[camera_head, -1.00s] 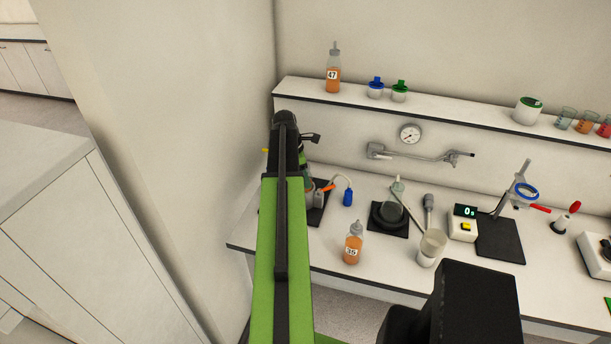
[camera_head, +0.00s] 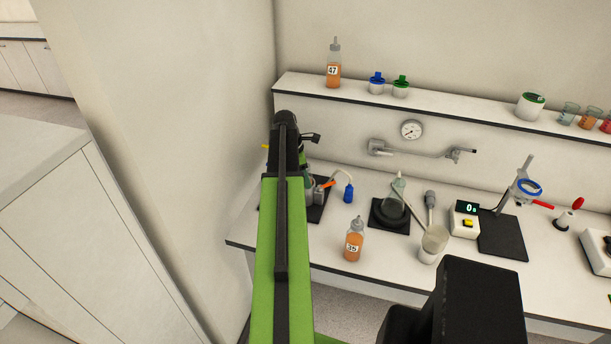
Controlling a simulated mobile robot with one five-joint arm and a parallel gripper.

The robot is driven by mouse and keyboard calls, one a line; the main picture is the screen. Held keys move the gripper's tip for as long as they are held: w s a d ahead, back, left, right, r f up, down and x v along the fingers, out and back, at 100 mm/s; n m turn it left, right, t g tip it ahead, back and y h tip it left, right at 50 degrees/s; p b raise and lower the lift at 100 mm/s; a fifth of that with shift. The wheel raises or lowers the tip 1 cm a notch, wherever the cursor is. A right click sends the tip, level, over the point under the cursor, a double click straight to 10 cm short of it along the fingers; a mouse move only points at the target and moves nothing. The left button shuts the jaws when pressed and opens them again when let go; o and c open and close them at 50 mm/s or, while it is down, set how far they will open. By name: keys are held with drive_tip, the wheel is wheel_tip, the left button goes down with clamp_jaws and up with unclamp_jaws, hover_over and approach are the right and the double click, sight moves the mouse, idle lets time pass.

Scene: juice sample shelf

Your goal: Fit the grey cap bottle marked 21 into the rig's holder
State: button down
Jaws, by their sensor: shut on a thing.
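My gripper (camera_head: 308,139) is the dark end of my green arm, above the left end of the bench. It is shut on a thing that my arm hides. No bottle marked 21 can be made out. A dark-based apparatus (camera_head: 319,211) with an orange part stands just below and right of my gripper, partly covered by my arm; whether it is the rig, and where its holder is, I cannot tell. Two other grey-capped orange bottles show: one marked 47 (camera_head: 333,71) on the shelf and one marked 35 (camera_head: 354,247) on the bench.
The shelf (camera_head: 450,103) also holds blue and green-topped jars. On the bench stand a blue-capped tube (camera_head: 348,193), a flask (camera_head: 397,190) on a black base, a beaker (camera_head: 432,247), a scale display (camera_head: 465,212) and a ring stand (camera_head: 525,187). The wall (camera_head: 205,150) is close on the left.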

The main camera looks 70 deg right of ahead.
drive_tip(key=c, duration=0.5)
unclamp_jaws()
drive_tip(key=p+v, duration=1.6)
drive_tip(key=v, duration=0.1)
drive_tip(key=shift+r+p, duration=0.2)
drive_tip(key=shift+p, duration=0.2)
drive_tip(key=shift+w+a, duration=0.1)
